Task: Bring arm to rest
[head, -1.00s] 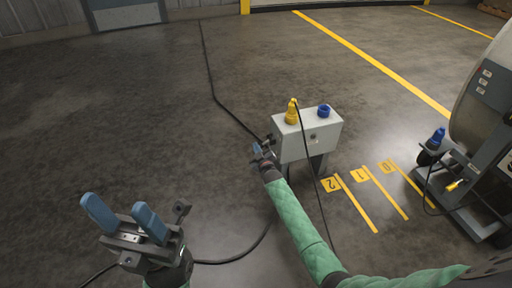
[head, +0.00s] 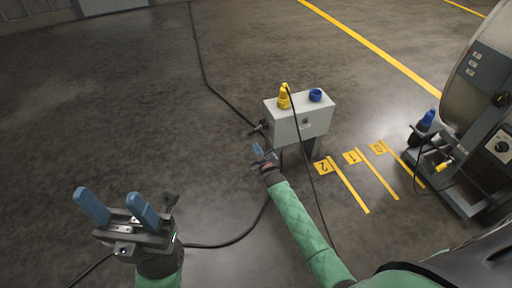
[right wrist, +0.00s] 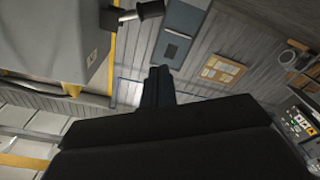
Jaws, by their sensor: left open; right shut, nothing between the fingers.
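My left gripper (head: 118,206) is at the lower left in the head view, with its two blue fingers spread apart and nothing between them. My right gripper (head: 260,151) is shut and empty, just left of and below a pale box on a stand (head: 300,122). Its closed dark fingers also show in the right wrist view (right wrist: 157,85). My green-sleeved right arm reaches up to it from the bottom of the head view. In the head view, a small gap appears between the right gripper and the dark lever (head: 257,129) on the box's left side.
A yellow plug (head: 284,97) with a black cable and a blue socket (head: 315,95) sit on top of the box. A wheeled machine (head: 470,150) with a blue plug (head: 427,120) stands at the right. Cables cross the floor. The floor at the left is otherwise clear.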

